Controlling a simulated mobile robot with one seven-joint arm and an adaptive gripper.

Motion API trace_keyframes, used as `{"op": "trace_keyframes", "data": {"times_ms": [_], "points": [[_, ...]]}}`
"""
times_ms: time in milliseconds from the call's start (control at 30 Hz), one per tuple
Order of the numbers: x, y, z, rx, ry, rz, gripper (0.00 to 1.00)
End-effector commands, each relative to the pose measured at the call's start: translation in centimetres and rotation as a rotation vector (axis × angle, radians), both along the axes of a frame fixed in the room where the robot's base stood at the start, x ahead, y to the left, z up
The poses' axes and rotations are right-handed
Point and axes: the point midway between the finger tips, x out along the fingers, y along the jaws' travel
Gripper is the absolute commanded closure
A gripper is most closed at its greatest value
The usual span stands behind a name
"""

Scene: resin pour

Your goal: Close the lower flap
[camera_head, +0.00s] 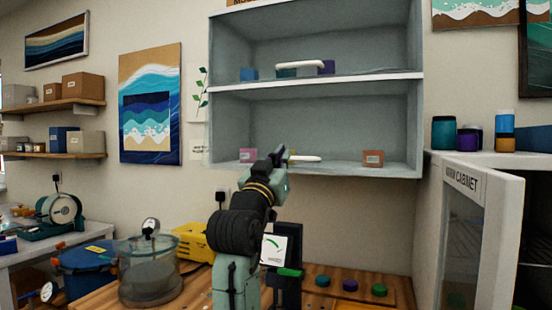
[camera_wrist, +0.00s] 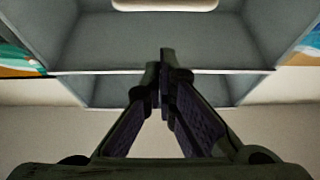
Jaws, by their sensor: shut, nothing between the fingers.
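A grey wall cabinet (camera_head: 314,118) has an upper and a lower compartment, and I see into both. A white bar handle (camera_head: 305,158) shows at the lower compartment, low and near its middle. How the lower flap itself stands is hard to tell. My gripper (camera_head: 280,155) is in front of the lower compartment, its tip just left of that handle in the picture. Whether they touch is unclear. In the wrist view my gripper's fingers (camera_wrist: 164,62) meet at the tips with nothing between them, against grey panels. A pale handle (camera_wrist: 165,4) shows at the top there.
Another white handle (camera_head: 300,64) shows at the upper compartment. A pink box (camera_head: 248,155) and an orange box (camera_head: 373,158) stand in the lower one. Below are a glass chamber (camera_head: 148,275) and several colored jars. A white cabinet door (camera_head: 478,235) stands open at right.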

Motion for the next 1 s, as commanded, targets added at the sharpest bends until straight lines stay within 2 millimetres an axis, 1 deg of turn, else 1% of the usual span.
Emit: {"op": "trace_keyframes", "data": {"times_ms": [33,133,233,400,533,833,1000], "points": [[1.0,-0.3,1.0,-0.001,0.002,-0.002,1.0],[2.7,-0.9,1.8,-0.001,0.001,0.0,1.0],[4.2,-1.3,0.9,-0.001,0.005,-0.001,1.0],[5.7,-1.8,0.2,-0.001,0.0,0.0,1.0],[6.1,-1.9,-0.1,0.0,0.0,0.001,1.0],[6.1,-1.9,-0.1,0.0,-0.001,0.001,1.0],[5.3,-2.1,-1.0,-0.013,-0.042,0.0,1.0]]}}
